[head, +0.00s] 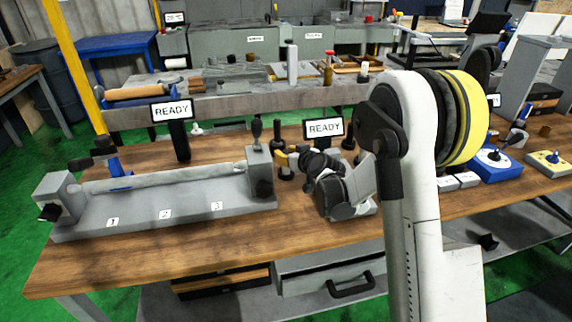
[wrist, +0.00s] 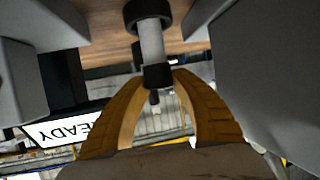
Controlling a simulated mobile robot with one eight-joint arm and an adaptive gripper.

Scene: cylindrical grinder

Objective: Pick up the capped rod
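The capped rod (wrist: 152,42) shows in the wrist view as a pale grey cylinder with a black collar at each end. A small dark stub sticks out past the collar nearer my gripper. My gripper (wrist: 158,78) has its two yellow-brown fingers spread, one on each side of that nearer collar. A narrow gap seems to show on both sides, and I cannot tell whether either finger touches it. In the head view my gripper (head: 285,157) is low over the wooden bench, among small black-ended pieces. There the rod is hard to pick out beside the fingers.
A grey fixture (head: 165,205) with numbered spots 1, 2 and 3 stands left on the wooden bench (head: 150,262). Two READY signs (head: 172,111) stand behind. Grey blocks (wrist: 265,70) flank the rod closely in the wrist view. A blue control box (head: 495,165) sits right.

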